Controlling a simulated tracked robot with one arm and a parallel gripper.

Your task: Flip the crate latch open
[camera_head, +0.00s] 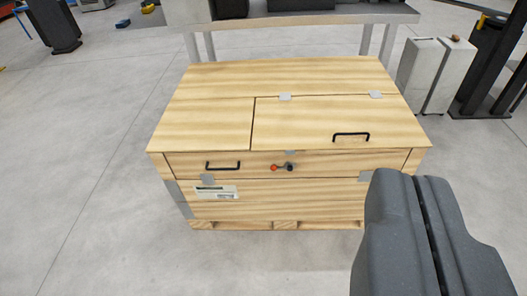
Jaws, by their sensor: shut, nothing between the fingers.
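A light wooden crate (215,95) stands on the floor in the middle of the view. On its front, near the top edge, is a small latch (287,167) with an orange-red end at the left and a dark part at the right. A hinged lid panel (310,118) on the top right has a black handle (351,136) and lies closed. My gripper (408,180) is at the lower right, dark grey, its two fingers together and empty. In the picture it is to the right of the latch and apart from it.
The crate's front has another black handle (222,165) and a white label (216,192). A grey table (290,20) stands behind the crate. Grey and black blocks (430,75) stand at the right. The concrete floor (90,150) at the left is clear.

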